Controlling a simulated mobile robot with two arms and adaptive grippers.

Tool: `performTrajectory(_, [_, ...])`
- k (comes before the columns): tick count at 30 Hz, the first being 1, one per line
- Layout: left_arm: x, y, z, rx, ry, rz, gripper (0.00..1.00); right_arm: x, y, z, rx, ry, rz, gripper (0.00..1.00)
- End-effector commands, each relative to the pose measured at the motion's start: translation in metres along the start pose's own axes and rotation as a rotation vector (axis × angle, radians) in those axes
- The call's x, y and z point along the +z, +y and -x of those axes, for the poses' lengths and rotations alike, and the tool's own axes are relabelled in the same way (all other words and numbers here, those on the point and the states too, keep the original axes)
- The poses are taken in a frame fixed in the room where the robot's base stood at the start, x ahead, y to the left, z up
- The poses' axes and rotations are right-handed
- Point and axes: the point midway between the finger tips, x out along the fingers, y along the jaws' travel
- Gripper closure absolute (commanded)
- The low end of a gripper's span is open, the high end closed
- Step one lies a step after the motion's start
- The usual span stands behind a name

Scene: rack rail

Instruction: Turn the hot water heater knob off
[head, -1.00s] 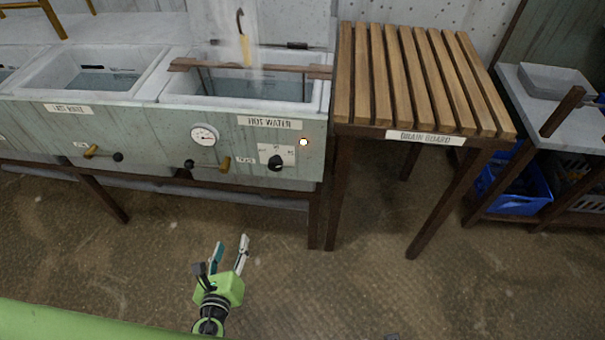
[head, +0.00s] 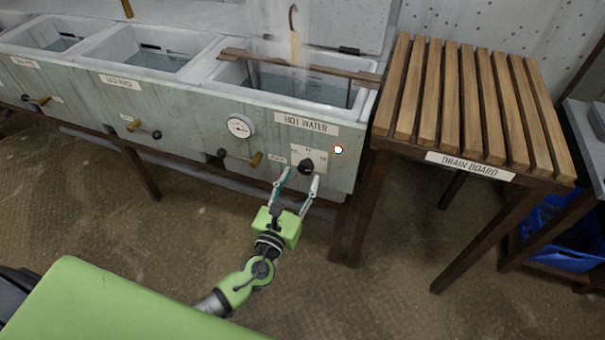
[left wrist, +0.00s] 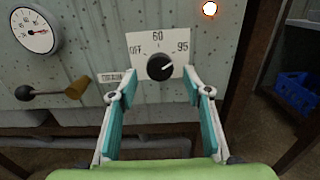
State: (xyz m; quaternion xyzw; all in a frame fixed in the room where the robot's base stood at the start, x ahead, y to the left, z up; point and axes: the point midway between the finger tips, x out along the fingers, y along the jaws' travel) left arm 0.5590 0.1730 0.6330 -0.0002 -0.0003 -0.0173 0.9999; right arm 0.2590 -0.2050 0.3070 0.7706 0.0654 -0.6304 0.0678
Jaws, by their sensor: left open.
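The hot water heater knob (head: 306,167) is a round black dial on a white plate (head: 318,155) on the front of the HOT WATER basin. In the left wrist view the knob (left wrist: 160,67) has OFF at its left, 60 above and 95 at its right. Its small white mark points right, toward the 95 side. My left gripper (head: 301,178) is open, just in front of and slightly below the knob. In the left wrist view its two fingertips (left wrist: 160,84) stand apart on either side of the knob, with nothing held. I cannot tell whether they touch it. My right gripper is not in view.
A lit lamp (head: 338,150) sits right of the dial plate. A round gauge (head: 239,126) and a drain lever (head: 240,158) are at its left. The slatted drain board (head: 470,100) stands to the right. The floor in front is clear.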

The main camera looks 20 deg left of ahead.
Motion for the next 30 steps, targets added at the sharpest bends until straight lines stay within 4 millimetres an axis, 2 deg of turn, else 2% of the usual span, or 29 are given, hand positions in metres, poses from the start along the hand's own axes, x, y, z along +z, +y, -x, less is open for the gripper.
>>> performTrajectory(3, [0.0,0.0,-0.015,0.0,-0.001,0.0,0.55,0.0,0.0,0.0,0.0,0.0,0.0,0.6])
performTrajectory(6, [0.0,0.0,-0.022,0.0,0.0,0.0,0.55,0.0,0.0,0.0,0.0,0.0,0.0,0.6])
performTrajectory(16, [0.0,0.0,-0.025,0.0,0.0,0.0,0.55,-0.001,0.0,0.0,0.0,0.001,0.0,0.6])
performTrajectory(17, [0.0,0.0,-0.025,0.0,0.0,0.0,0.6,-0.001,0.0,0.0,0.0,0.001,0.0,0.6])
performTrajectory(18, [0.0,0.0,-0.025,0.0,0.0,0.0,0.71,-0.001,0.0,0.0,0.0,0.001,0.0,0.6])
performTrajectory(21, [0.0,0.0,-0.025,0.0,0.0,0.0,0.93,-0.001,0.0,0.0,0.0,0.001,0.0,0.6])
performTrajectory(30, [-0.001,0.0,-0.025,0.0,0.0,0.018,0.93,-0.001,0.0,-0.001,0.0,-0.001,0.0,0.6])
